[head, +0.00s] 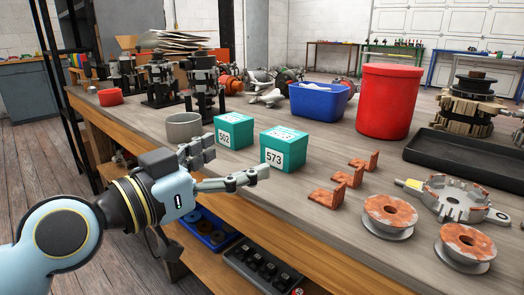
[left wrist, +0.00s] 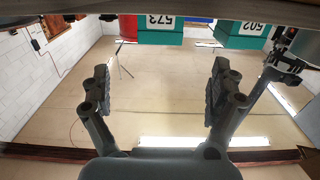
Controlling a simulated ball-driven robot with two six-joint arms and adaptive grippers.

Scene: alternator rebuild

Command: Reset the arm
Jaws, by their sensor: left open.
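My left arm comes in from the left in the head view. Its gripper (head: 236,160) is open and empty, with its two fingers spread apart, in front of the bench's front edge. The teal boxes marked 502 (head: 235,130) and 573 (head: 284,148) stand on the bench just beyond the fingers. In the left wrist view the open gripper (left wrist: 161,80) has nothing between its fingers. Box 573 (left wrist: 152,36) and box 502 (left wrist: 240,42) appear upside down at the top there, apart from the fingers. My right gripper is in neither view.
On the wooden bench (head: 325,222) are a grey cup (head: 183,127), rusty brackets (head: 347,176), copper-coloured spools (head: 390,210), a metal housing (head: 455,197), a blue bin (head: 318,103), a red canister (head: 388,100) and a black tray (head: 465,152). A lower shelf holds a blue tray (head: 212,230).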

